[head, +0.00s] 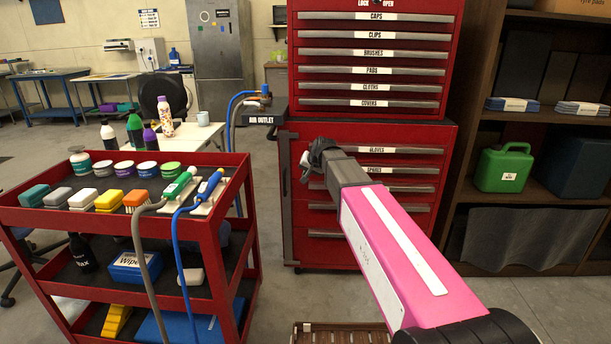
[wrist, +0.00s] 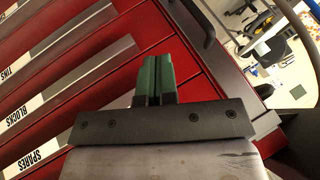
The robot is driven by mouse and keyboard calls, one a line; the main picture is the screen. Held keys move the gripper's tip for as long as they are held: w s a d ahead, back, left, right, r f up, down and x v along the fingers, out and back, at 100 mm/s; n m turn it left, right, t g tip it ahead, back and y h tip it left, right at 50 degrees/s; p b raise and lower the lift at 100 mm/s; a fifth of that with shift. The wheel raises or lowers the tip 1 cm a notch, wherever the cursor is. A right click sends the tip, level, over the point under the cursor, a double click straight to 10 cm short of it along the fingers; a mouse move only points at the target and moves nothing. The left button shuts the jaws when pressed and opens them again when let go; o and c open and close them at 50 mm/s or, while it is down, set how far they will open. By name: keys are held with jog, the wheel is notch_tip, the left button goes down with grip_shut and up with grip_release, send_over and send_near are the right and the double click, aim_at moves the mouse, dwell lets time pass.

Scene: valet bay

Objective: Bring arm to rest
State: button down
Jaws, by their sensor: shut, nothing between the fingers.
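My arm reaches up and away from the lower right in the head view, its pink link in front of the red tool cabinet (head: 375,60). My gripper (head: 308,165) is at the arm's far end, before the lower drawers, and is partly hidden by the wrist. In the wrist view my gripper (wrist: 158,72) shows its two green-faced fingers together, with nothing between them. Behind them are the red drawer fronts (wrist: 90,75) with grey handles. I cannot tell the exact gap between the fingers and the cabinet.
A red cart (head: 248,205) with brushes, tubs and two hose-fed tools (head: 178,185) stands at the left. A dark shelf (head: 555,200) with a green jerrycan (head: 503,168) stands at the right. An air outlet (head: 262,119) is beside the cabinet. Floor between cart and cabinet is clear.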

jog(key=s+d+f+g+h, duration=0.1)
jog(key=s+d+f+g, duration=0.1)
jog(key=s+d+f, duration=0.5)
jog(key=s+d+f+n+g+h, duration=0.1)
jog(key=s+d+f+g+h, duration=0.1)
jog(key=s+d+f, duration=0.4)
jog(key=s+d+f+g+h, duration=0.1)
jog(key=s+d+f, duration=0.6)
jog(key=s, duration=0.8)
jog(key=shift+d+f+g+h, duration=0.3)
jog(key=shift+d+g, duration=0.1)
jog(key=shift+d, duration=0.35)
